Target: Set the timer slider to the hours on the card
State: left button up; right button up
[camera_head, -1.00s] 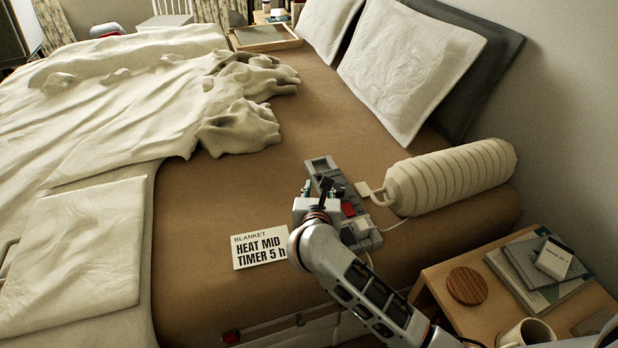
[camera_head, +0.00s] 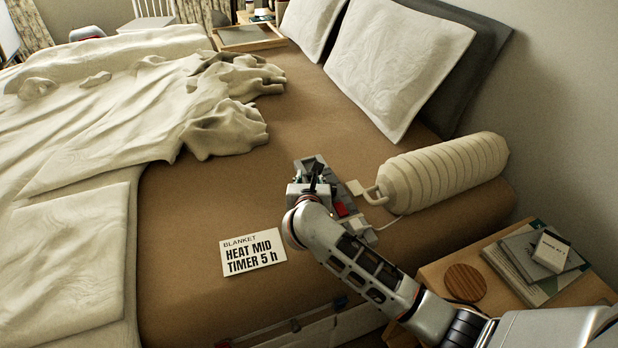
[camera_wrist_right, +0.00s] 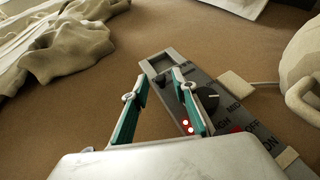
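The white card (camera_head: 252,253) lies on the bed and reads BLANKET, HEAT MID, TIMER 5 h. The grey control panel (camera_head: 314,163) lies to its right, partly hidden by my right gripper (camera_head: 312,180). In the right wrist view the panel (camera_wrist_right: 170,90) shows a black round knob (camera_wrist_right: 207,97), lit red dots and the words MID, HIGH, OFF and ON. A small dark piece sits by the right fingertip; I cannot tell if it is the timer slider. My right gripper (camera_wrist_right: 157,88) is open, its teal fingers apart over the panel's left edge. My left gripper is out of view.
A ribbed cream bolster (camera_head: 443,172) lies right of the panel, with a cable and tag near it. A bedside table (camera_head: 432,275) with a round wooden coaster (camera_head: 465,283) and books stands at lower right. Rumpled bedding (camera_head: 90,130) covers the left. Bare brown bed lies between.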

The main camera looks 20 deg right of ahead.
aim_at(324, 174)
grip_shut()
jog(key=shift+d, duration=0.1)
jog(key=d, duration=0.4)
jog(key=shift+d, duration=0.15)
jog(key=shift+o, duration=0.3)
grip_release()
jog(key=shift+w, duration=0.1)
jog(key=v, duration=1.2)
